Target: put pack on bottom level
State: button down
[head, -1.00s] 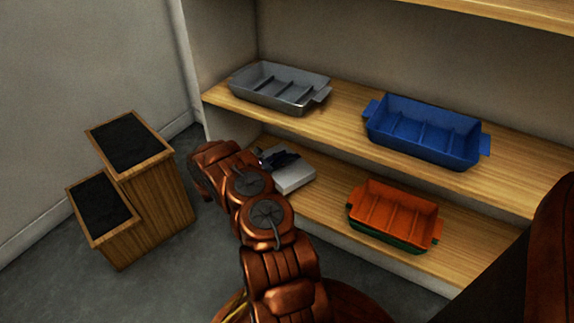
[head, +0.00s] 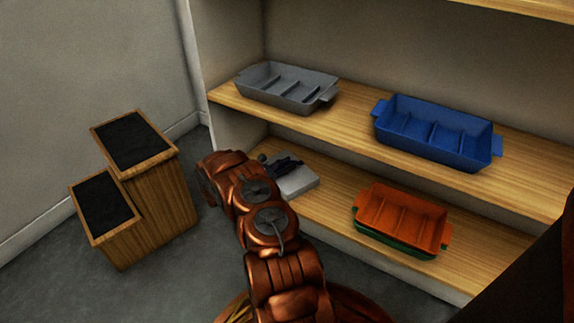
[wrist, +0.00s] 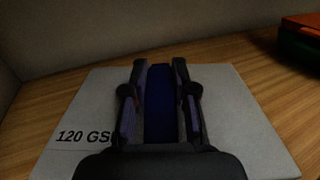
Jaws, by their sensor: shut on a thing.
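The pack (head: 299,184) is a light grey flat block at the left end of the bottom shelf level (head: 335,213). In the wrist view the pack (wrist: 236,115) shows the print "120 GS", partly covered by my gripper. My gripper (head: 287,163) is at the pack. In the wrist view my gripper (wrist: 161,84) has its fingers on both sides of a dark blue raised strip (wrist: 159,105) on the pack, shut on it. The pack looks flat on or just above the wood; I cannot tell if it bears fully on the shelf.
An orange tray (head: 402,216) stacked on a green tray (head: 395,242) stands right on the bottom level. The level above holds a grey tray (head: 287,87) and a blue tray (head: 437,132). A stepped wooden stand (head: 160,195) is left on the floor. Bare wood lies between pack and orange tray.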

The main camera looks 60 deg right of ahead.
jog(key=c, duration=0.9)
grip_release()
jog(key=shift+r, duration=0.1)
jog(key=p+v, duration=0.5)
jog(key=v, duration=0.6)
jog(key=shift+w+a+r, duration=0.1)
jog(key=shift+w+a, duration=0.05)
jog(key=shift+a, duration=0.25)
jog(key=s+a+r+m+g+y, duration=0.1)
jog(key=s+a+r+m+y, duration=0.4)
jog(key=r, duration=0.7)
jog(key=s+a+r+m+g+y, duration=0.1)
jog(key=s+a+r+m+y, duration=0.1)
jog(key=s+a+r+m, duration=0.65)
jog(key=s+a+r+t+y, duration=0.1)
jog(key=s+a+r+y, duration=0.2)
jog(key=a, duration=0.7)
jog(key=s+a+r+t+y, duration=0.2)
jog(key=s+a+r+y, duration=0.1)
jog(key=s+a, duration=0.4)
jog(key=s+a+r+t+y, duration=0.2)
jog(key=s+a+r+y, duration=0.1)
jog(key=a, duration=1.1)
jog(key=shift+s+r+m+y, duration=0.25)
jog(key=shift+s+y, duration=0.25)
jog(key=shift+s, duration=0.45)
